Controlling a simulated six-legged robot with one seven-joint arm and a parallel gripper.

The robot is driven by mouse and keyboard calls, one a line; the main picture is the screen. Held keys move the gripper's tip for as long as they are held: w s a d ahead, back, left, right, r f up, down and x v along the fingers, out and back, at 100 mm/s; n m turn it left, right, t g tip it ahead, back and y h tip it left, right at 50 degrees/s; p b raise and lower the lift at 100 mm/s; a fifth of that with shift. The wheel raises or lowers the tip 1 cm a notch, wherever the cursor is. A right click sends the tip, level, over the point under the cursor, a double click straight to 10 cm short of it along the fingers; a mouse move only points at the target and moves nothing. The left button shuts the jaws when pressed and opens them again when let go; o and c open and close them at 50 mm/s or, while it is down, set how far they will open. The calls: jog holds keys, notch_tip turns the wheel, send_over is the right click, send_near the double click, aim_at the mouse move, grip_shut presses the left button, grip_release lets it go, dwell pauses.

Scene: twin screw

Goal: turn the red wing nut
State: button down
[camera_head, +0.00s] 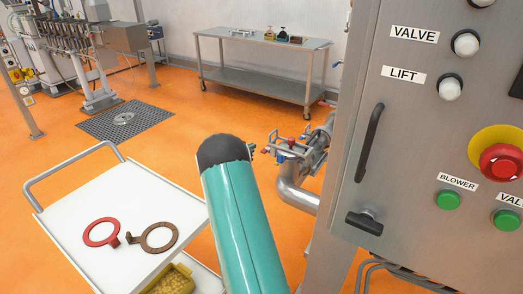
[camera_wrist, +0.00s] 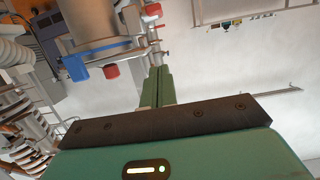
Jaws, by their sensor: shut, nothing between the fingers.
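In the wrist view, a steel pipe fitting with a blue clamp part (camera_wrist: 75,68) is at the upper left. One red piece (camera_wrist: 111,70) sits beside the blue part, and another red piece (camera_wrist: 152,11) is at the top; I cannot tell which is the wing nut. My gripper (camera_wrist: 157,72) has its green fingers together and empty, just right of and below the lower red piece, apart from it in the picture. In the head view, the fitting (camera_head: 287,150) with blue and red parts is just right of my arm's end.
A steel control cabinet (camera_head: 400,150) with buttons and a handle stands close at the right. A white cart (camera_head: 125,190) carries a red ring (camera_head: 101,232) and a brown ring (camera_head: 159,238). A steel table (camera_head: 262,75) stands at the back. Orange floor lies between.

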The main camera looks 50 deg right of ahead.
send_over(267, 149)
jog(key=a, duration=0.3)
notch_tip(267, 149, down, 3)
jog(key=f, duration=0.3)
jog(key=shift+w+a+f, duration=0.1)
jog(key=shift+w+a, duration=0.05)
jog(key=shift+a, duration=0.15)
